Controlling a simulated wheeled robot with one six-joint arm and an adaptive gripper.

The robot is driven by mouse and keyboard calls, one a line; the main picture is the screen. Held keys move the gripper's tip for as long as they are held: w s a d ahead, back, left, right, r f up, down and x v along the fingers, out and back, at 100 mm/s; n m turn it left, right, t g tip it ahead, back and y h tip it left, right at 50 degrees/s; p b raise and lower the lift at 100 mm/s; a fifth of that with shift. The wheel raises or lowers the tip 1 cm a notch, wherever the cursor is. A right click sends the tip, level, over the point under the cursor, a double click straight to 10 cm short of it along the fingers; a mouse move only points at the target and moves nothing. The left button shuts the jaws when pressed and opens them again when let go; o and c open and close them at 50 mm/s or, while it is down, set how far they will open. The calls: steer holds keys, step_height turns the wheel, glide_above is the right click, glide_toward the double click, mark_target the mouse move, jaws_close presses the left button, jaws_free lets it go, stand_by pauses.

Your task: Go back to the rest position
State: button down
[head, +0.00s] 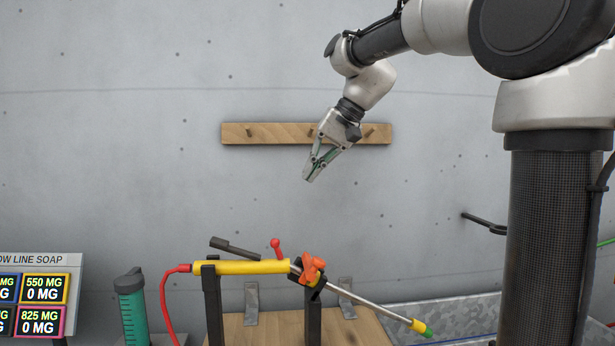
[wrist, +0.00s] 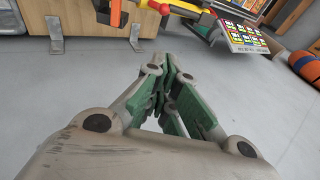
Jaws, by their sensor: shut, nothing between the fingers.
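My gripper (head: 308,179) is raised in front of the back wall, above the bench and to the left of my arm's column. Its fingers are shut with nothing between them, pointing down and left in the head view. In the wrist view the closed green-padded fingers (wrist: 170,75) point toward the bench, apart from everything. No held object shows.
A wooden bench (head: 265,331) carries a yellow pump (head: 240,267) with a metal lance on two black posts. A wooden peg rail (head: 265,133) is on the wall behind my gripper. A teal bottle (head: 133,312) and a sign (head: 40,262) stand left.

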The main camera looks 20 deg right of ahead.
stand_by(0.3)
steer(key=s+d+f+n+h, duration=0.1)
steer(key=s+d+f, duration=0.2)
steer(key=f, duration=0.2)
steer(key=s+d+f+h, duration=0.2)
steer(key=d+f, duration=0.1)
steer(key=f, duration=0.1)
steer(key=s+d+f+h, duration=0.1)
steer(key=s+d+f, duration=0.1)
steer(key=s, duration=0.4)
steer(key=s+d+f+n, duration=0.1)
steer(key=s+d+f, duration=0.2)
steer(key=s, duration=0.4)
steer(key=s+d+f+h, duration=0.1)
steer(key=s+d+f, duration=0.1)
steer(key=s+f, duration=0.2)
steer(key=shift+s+d+f+n+t+h, duration=0.3)
steer(key=shift+s+f+n+t, duration=0.1)
steer(key=shift+s, duration=0.9)
